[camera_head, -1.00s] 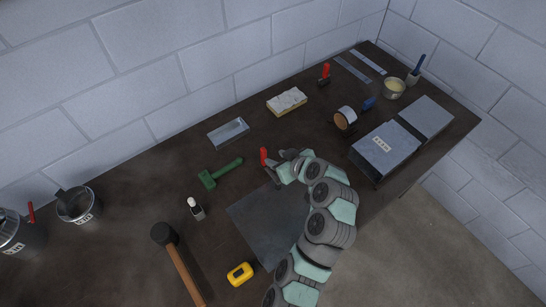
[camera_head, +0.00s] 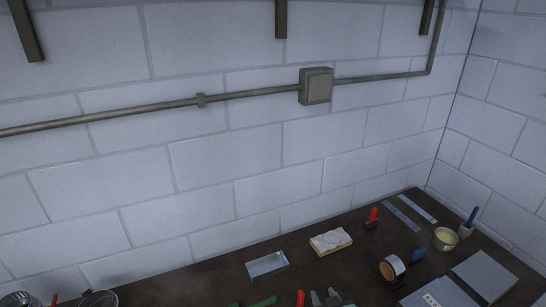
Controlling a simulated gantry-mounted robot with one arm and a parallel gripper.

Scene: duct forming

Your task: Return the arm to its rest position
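Only the tip of my gripper (camera_head: 324,297) shows, at the bottom edge of the head view. Its two grey fingertips stand apart with a gap between them, and I see nothing held. The rest of my arm is below the frame. A red-handled tool (camera_head: 300,298) is just left of the gripper, partly cut off; it looks apart from the fingers.
On the dark bench (camera_head: 345,262) are a metal tray (camera_head: 267,264), a pale block (camera_head: 331,242), a tape roll (camera_head: 391,268), a cup (camera_head: 446,239) and grey duct pieces (camera_head: 485,275). A junction box (camera_head: 316,86) and pipe (camera_head: 240,95) are on the wall.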

